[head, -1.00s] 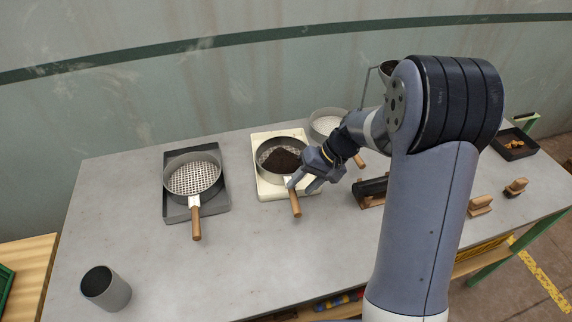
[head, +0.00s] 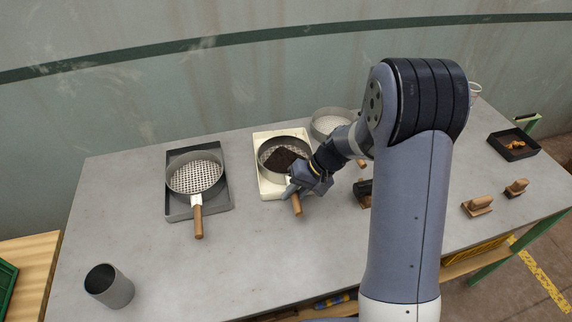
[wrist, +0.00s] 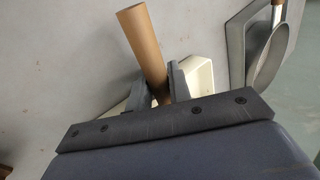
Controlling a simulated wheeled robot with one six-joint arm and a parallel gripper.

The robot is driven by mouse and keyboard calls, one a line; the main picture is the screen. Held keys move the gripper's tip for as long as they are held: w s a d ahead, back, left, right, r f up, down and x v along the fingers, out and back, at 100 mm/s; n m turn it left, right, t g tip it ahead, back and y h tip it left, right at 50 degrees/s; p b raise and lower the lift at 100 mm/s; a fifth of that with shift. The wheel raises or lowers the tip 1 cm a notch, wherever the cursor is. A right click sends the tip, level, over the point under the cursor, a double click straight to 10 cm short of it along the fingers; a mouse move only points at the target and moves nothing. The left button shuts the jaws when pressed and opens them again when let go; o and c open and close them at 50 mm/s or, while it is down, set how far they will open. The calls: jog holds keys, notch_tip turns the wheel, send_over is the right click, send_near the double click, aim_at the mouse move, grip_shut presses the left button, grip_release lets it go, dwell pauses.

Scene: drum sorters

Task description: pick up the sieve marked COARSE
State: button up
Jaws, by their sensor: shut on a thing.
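The middle sieve (head: 262,157) is a round dark-rimmed pan with a dark mass (head: 287,159) in it, on a cream tray (head: 264,187). My gripper (head: 294,190) is at its wooden handle (head: 297,207). In the wrist view my gripper (wrist: 163,88) is shut on this handle (wrist: 143,45), one finger on each side. A left sieve (head: 195,176) with a wide-holed mesh sits on a dark grey tray (head: 222,205). A third sieve (head: 331,123) with a pale mesh stands behind, partly hidden by my arm. No marking is readable on any sieve.
A grey cup (head: 110,290) stands at the front left. Wooden-handled blocks (head: 477,206) and a black tray (head: 514,146) lie on the right. A dark object (head: 363,190) is partly behind my arm. The front middle of the table (head: 245,265) is clear.

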grip_shut()
jog(key=shift+r, duration=0.2)
